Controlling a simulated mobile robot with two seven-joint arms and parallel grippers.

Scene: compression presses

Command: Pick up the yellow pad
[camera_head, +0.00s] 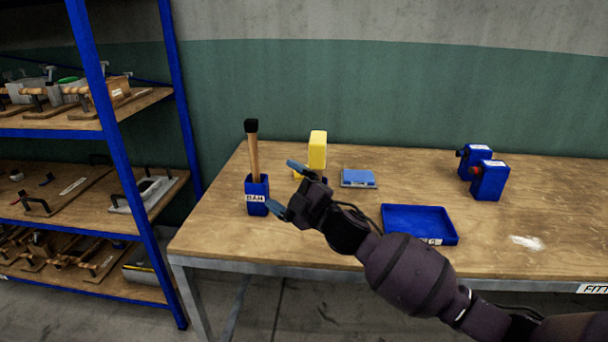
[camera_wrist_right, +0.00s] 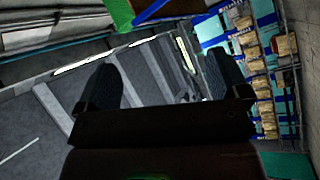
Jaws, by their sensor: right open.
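The yellow pad (camera_head: 317,146) stands upright on the wooden table near the back wall. Its lower part is partly hidden behind my right gripper in the head view. My right gripper (camera_head: 284,187) is open and empty, in front of and to the left of the pad, its fingers pointing left towards the blue cup. I cannot tell its exact height over the table. In the right wrist view the two fingers of the right gripper (camera_wrist_right: 163,82) are spread with nothing between them, and I cannot make out the pad there. My left gripper is not in view.
A blue cup (camera_head: 257,205) holding a wooden-handled tool (camera_head: 254,155) stands left of the gripper. A blue-topped block (camera_head: 358,178) lies right of the pad. The table's right front is mostly clear.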

